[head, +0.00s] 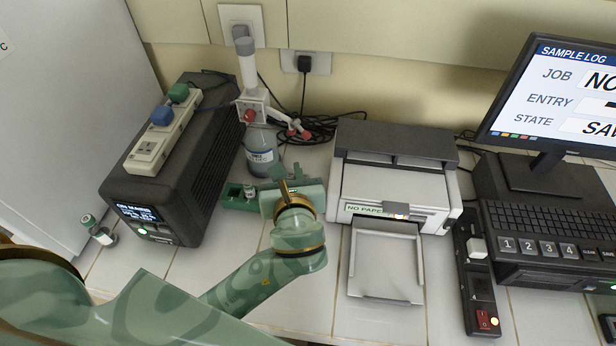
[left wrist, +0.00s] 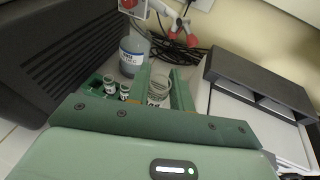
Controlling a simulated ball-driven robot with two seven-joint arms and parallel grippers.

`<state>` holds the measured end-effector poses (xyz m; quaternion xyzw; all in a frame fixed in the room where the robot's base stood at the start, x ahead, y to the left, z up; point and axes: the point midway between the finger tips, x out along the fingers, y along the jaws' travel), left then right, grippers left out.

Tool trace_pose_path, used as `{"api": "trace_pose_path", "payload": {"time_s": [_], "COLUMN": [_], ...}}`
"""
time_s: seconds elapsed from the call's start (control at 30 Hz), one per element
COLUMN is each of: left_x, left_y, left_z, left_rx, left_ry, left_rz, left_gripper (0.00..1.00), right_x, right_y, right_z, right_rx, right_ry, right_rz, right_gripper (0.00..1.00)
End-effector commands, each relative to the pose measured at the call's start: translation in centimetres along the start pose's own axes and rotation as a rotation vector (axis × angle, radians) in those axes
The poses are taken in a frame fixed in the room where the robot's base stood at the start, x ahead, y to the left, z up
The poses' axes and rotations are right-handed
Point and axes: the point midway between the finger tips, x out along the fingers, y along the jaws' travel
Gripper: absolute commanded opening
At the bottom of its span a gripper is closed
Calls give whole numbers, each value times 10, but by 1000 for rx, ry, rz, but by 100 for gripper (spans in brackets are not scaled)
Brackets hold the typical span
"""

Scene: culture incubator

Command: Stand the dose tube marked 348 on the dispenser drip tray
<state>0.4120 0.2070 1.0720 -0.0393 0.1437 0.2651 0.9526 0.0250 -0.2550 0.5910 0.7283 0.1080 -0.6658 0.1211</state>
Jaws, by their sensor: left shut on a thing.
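My left gripper (head: 290,186) is at the bench beside the dispenser bottle (head: 261,150), low over the green holder. In the left wrist view its two green fingers (left wrist: 160,88) are shut on a clear ribbed tube (left wrist: 158,86), with a dark mark low on it; I cannot read a number. The dispenser bottle also shows in the left wrist view (left wrist: 134,55), just behind the fingers. A green holder (head: 232,202) holds small white-capped vials (left wrist: 109,84), left of the gripper. The drip tray cannot be made out clearly. My right gripper is not in view.
A dark box unit (head: 165,180) with a power strip (head: 160,140) stands at left. Two small vials (head: 104,236) lie left of it. A printer (head: 393,185) with an output tray (head: 385,262) stands at right, near a monitor (head: 560,90) and keyboard unit (head: 545,235). Cables lie behind.

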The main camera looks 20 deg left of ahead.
Motion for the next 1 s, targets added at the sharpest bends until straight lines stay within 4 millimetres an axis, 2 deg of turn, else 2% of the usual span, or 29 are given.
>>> {"api": "trace_pose_path", "payload": {"time_s": [0.17,0.47,0.6,0.7,1.0], "left_x": [25,99,126,140,162], "left_y": [0,-11,-14,-16,-20], "left_z": [-2,-12,-33,-41,-55], "left_rx": [-1,-3,-1,-1,-2], "left_ry": [-2,-1,1,2,1], "left_rz": [12,10,10,9,8], "left_gripper": [1,1,1,1,1], "right_x": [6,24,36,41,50], "right_y": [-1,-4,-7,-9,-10], "right_z": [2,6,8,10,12], "right_rx": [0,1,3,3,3], "right_ry": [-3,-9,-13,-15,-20], "right_rz": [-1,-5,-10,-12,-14], "right_gripper": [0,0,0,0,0]}}
